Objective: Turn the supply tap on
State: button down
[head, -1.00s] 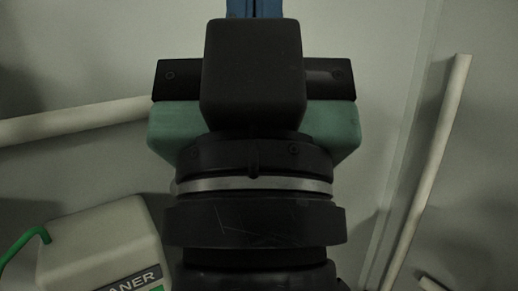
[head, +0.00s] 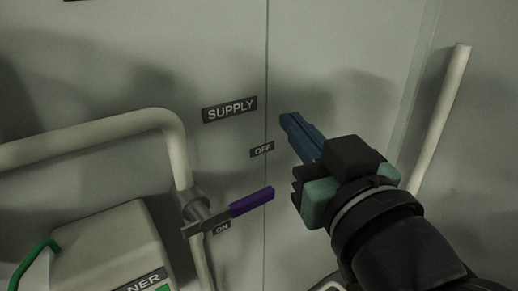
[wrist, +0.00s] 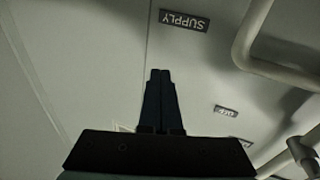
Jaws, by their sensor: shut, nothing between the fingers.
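The supply tap (head: 194,207) sits on a pale pipe in the head view, with a purple-ended lever (head: 252,202). The lever points right and slightly upward, just above the ON label (head: 222,227) and below the OFF label (head: 262,149). My gripper (head: 288,122) is to the upper right of the lever, apart from it. Its blue fingers are together and empty, pointing up and left. In the wrist view the fingers (wrist: 160,75) show dark and closed. The tap's body (wrist: 303,152) shows at the right edge there; I cannot make out the purple lever.
A SUPPLY label (head: 229,110) is on the grey wall. The pale pipe (head: 90,138) bends down to the tap. A white cleaner container (head: 100,245) with a green tube (head: 32,256) stands at lower left. Another pale pipe (head: 444,115) is at right.

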jog(key=s+d+f+n+g+y+p, duration=0.1)
jog(key=s+f+n+g+y+p, duration=0.1)
jog(key=s+f+g, duration=0.3)
jog(key=shift+s+d+f+n+g+y, duration=0.3)
jog(key=shift+f+n+y, duration=0.25)
jog(key=shift+y, duration=0.25)
jog(key=shift+a, duration=0.1)
jog(key=p, duration=0.4)
send_over(263, 199)
jog(key=s, duration=0.3)
notch_tip(263, 199, down, 2)
jog(key=shift+w+a+f+p, duration=0.1)
jog(key=shift+w+f+p, duration=0.05)
jog(key=shift+f, duration=0.95)
jog(key=shift+w+f+p, duration=0.1)
jog(key=shift+f+p, duration=0.05)
jog(key=shift+f, duration=0.95)
jog(key=shift+f+m, duration=0.25)
